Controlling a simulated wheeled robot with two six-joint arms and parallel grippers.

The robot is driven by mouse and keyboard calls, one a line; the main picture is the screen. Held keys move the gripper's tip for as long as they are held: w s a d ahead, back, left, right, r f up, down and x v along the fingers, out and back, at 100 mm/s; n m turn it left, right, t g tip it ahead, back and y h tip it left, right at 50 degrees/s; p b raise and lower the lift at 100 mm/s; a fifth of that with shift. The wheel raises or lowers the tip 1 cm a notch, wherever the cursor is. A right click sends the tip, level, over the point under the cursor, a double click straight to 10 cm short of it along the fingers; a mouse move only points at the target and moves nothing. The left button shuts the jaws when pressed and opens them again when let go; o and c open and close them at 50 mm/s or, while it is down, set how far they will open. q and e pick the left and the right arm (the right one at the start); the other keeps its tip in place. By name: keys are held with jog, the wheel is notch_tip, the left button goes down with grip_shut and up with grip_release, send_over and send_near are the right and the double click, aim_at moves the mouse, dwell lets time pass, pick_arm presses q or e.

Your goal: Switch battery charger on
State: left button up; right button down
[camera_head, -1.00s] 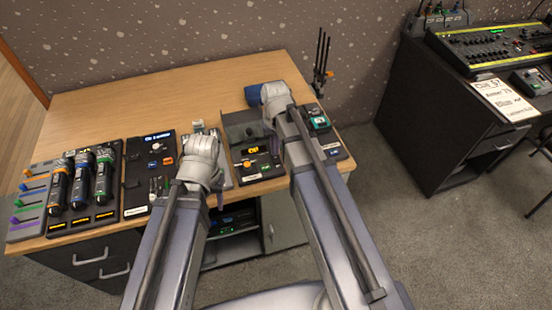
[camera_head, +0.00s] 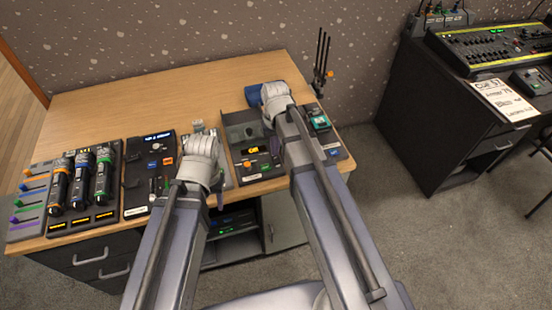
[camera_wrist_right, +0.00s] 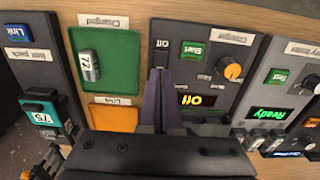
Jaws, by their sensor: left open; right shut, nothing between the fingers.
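The charger panel (camera_head: 240,125) lies near the right end of the wooden table. In the right wrist view its lit orange display (camera_wrist_right: 190,100) appears upside down and reads "off".
Torch-like units (camera_head: 82,180) and faders (camera_head: 30,200) stand at the left. The table's back (camera_head: 150,105) is clear.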

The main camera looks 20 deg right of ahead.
aim_at(275, 159)
jog(key=shift+f+b, duration=0.85)
dwell(0.4)
jog(key=shift+r, duration=0.1)
notch_tip(275, 159, up, 7)
jog(key=p, duration=0.7)
jog(key=shift+s+a, duration=0.2)
jog(key=shift+s, duration=0.05)
jog(key=s+a+n+h, duration=0.1)
jog(key=s+a+n, duration=0.2)
jog(key=s+a, duration=0.7)
jog(key=s, duration=0.3)
jog(key=shift+s, duration=0.4)
dwell(0.3)
